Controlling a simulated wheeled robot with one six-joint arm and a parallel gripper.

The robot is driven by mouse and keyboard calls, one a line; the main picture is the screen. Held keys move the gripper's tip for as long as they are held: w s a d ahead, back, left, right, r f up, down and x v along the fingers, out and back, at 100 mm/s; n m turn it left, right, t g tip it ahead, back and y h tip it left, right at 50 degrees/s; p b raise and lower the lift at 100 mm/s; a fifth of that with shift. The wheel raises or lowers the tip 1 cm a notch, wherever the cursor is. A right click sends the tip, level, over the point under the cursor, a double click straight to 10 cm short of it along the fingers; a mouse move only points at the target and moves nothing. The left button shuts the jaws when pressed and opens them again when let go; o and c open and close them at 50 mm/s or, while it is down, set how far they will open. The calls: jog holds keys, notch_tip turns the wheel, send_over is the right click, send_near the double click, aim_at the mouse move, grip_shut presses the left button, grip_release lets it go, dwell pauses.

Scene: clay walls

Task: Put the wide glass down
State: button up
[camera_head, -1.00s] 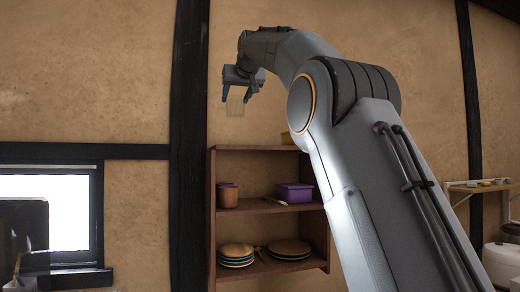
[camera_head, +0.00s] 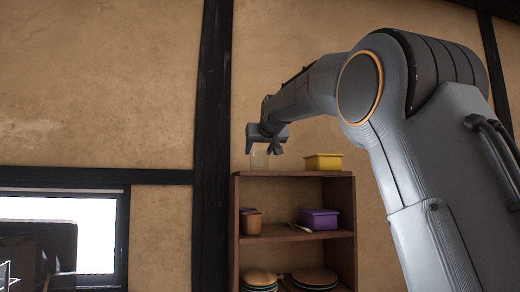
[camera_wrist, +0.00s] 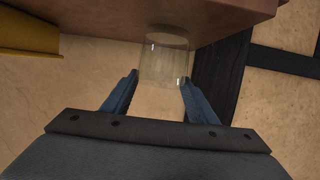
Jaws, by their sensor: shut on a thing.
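The wide glass (camera_head: 259,161) is clear and faintly tinted. My gripper (camera_head: 264,149) is shut on it and holds it upright by its upper part, over the left end of the top board of the wooden shelf (camera_head: 295,174). The glass's base is at or just above the board; I cannot tell whether it touches. In the wrist view the glass (camera_wrist: 165,58) sits between the two blue-grey fingers of my gripper (camera_wrist: 160,85), with the brown shelf board (camera_wrist: 110,15) at its far end.
A yellow bin (camera_head: 323,162) stands on the same top board, to the right, with bare board between. A dark beam (camera_head: 213,120) runs up the wall at left.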

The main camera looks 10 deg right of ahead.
jog(key=shift+f, duration=0.15)
jog(key=o, duration=1.3)
jog(key=shift+f, duration=0.15)
jog(key=shift+c, duration=0.2)
jog(key=shift+r, duration=0.2)
jog(key=b+v, duration=0.5)
jog(key=v, duration=0.7)
